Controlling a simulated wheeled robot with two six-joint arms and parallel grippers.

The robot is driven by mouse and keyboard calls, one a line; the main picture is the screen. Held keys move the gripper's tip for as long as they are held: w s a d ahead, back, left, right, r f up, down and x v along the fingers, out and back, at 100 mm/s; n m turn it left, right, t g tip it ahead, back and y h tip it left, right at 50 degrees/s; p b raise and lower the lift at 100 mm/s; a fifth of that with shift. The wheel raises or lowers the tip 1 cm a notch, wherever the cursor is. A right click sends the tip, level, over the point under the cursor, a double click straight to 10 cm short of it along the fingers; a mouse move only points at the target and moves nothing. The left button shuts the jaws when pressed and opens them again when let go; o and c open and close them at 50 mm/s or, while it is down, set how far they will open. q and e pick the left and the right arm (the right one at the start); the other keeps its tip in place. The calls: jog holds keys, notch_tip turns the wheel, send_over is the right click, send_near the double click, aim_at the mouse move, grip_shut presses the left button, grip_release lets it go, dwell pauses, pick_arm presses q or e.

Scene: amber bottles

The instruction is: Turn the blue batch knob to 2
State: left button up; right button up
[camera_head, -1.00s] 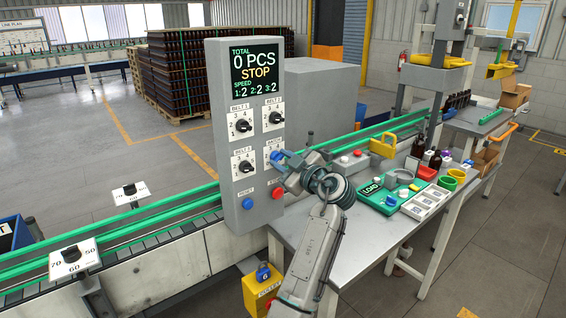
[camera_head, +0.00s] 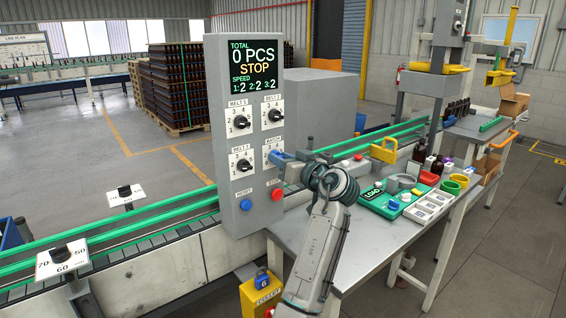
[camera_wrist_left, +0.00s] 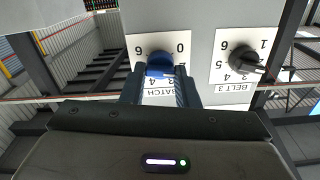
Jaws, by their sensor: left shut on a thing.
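The blue batch knob (camera_wrist_left: 158,64) sits on its white BATCH dial plate (camera_wrist_left: 172,40) in the left wrist view, where the panel appears upside down. The knob also shows in the head view (camera_head: 276,157), partly covered by my gripper. My left gripper (camera_wrist_left: 160,82) is shut on the knob, one finger on each side. In the head view my left gripper (camera_head: 284,160) reaches the panel from the right. The fingers hide part of the dial, and I cannot tell which number the knob points to. My right gripper is not in view.
The grey control panel (camera_head: 222,150) has a screen reading 0 PCS, STOP. Black belt knobs (camera_head: 241,122) sit close by, with the BELT 3 knob (camera_wrist_left: 243,60) beside the batch dial. A blue button (camera_head: 246,205) and a red button (camera_head: 277,194) are below.

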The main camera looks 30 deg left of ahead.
pick_arm(q)
jog(key=shift+r+m, duration=0.1)
jog(key=shift+m, duration=0.5)
jog(key=o, duration=1)
jog(key=shift+a, duration=0.1)
jog(key=shift+c, duration=0.2)
